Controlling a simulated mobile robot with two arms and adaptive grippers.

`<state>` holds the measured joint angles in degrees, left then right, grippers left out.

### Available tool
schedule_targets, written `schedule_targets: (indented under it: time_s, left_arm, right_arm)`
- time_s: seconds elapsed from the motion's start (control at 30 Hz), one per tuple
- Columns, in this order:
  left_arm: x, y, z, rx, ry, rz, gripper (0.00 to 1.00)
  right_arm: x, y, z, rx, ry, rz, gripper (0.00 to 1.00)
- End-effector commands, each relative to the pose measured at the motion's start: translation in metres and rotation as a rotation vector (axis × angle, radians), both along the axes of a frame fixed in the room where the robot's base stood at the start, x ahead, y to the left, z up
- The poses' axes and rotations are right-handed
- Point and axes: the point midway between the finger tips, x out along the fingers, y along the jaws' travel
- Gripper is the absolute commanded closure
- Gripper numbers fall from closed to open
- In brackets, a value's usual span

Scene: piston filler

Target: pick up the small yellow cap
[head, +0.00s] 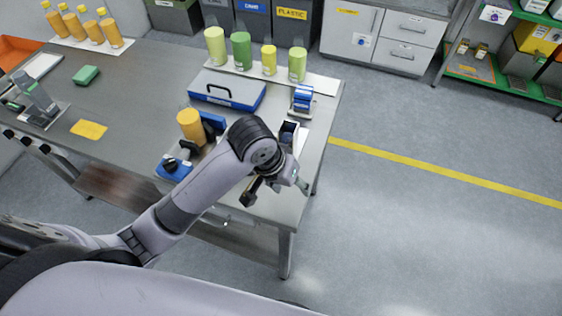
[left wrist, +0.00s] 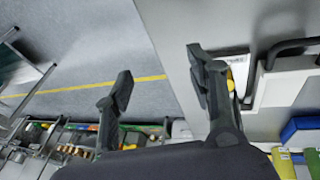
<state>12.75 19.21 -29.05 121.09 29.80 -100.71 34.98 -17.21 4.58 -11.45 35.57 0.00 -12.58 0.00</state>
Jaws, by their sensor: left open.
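A small yellow thing (left wrist: 230,80), which looks like the small yellow cap, shows in the left wrist view just beyond the right-hand finger. It is partly hidden by that finger and sits beside a white labelled part (left wrist: 238,62). I cannot make out the cap in the head view, where my arm covers part of the table's right end. My left gripper (head: 276,191) hangs at the table's right front corner. Its fingers are spread apart and empty, as the left wrist view (left wrist: 160,82) also shows. My right gripper is not in view.
A dark open holder (head: 288,132) stands just behind my left wrist. The floor to the right is clear.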

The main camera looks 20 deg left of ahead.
Motion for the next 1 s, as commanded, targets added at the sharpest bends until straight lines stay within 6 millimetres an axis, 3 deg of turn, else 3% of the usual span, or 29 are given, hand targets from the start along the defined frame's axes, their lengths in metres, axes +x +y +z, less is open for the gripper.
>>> schedule_targets:
  time_s: [0.03,0.3,0.57,0.73,1.0]
  left_arm:
    - [0.013,0.002,0.013,0.018,0.005,0.008,0.49]
    - [0.055,0.026,0.072,0.141,0.095,0.144,0.49]
    - [0.072,0.053,0.111,0.227,0.137,0.278,0.49]
    - [0.074,0.056,0.105,0.237,0.147,0.298,0.49]
    - [0.080,0.057,0.050,0.236,0.148,0.298,0.49]
  right_arm:
    - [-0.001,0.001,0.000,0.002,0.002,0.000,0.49]
    - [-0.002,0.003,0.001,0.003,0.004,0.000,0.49]
    - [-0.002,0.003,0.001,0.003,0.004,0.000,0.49]
    - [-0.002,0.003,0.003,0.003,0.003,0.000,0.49]
    - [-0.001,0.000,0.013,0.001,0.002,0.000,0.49]
